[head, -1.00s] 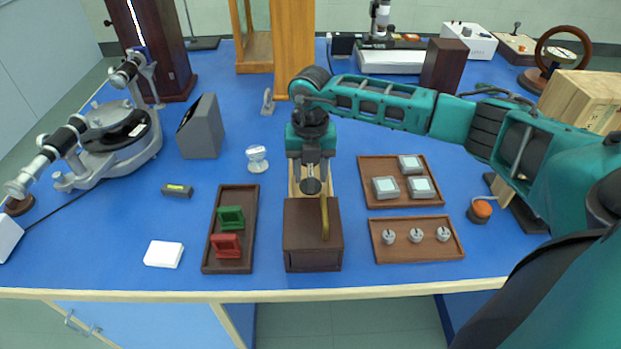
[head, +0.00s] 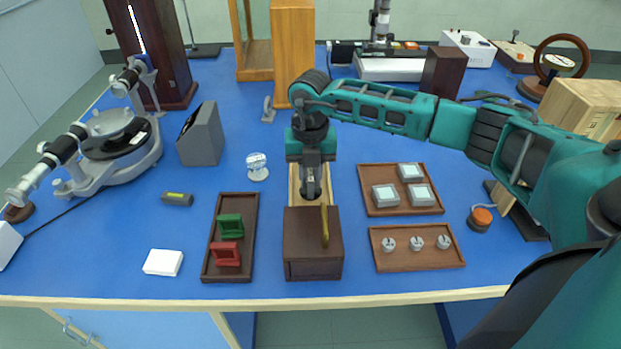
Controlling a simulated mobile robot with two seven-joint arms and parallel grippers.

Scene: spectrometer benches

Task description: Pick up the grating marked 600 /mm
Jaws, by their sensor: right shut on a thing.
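My right gripper (head: 310,188) points down into a light wooden tray or drawer (head: 293,187) directly behind a dark brown box (head: 312,262) with a brass bar on top. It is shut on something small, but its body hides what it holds. I can read no 600 /mm mark anywhere in the head view. A green mount (head: 230,224) and a red mount (head: 226,253) stand in a long dark tray (head: 212,270) to the left. Several grey square pieces, such as one (head: 385,195), lie on a brown tray (head: 375,170) to the right. My left gripper is not in view.
A front right tray (head: 420,263) holds small metal knobs. A white block (head: 163,262), a dark cylinder (head: 177,199) and a glass piece (head: 257,166) lie to the left. A spectrometer (head: 125,150) stands at the far left.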

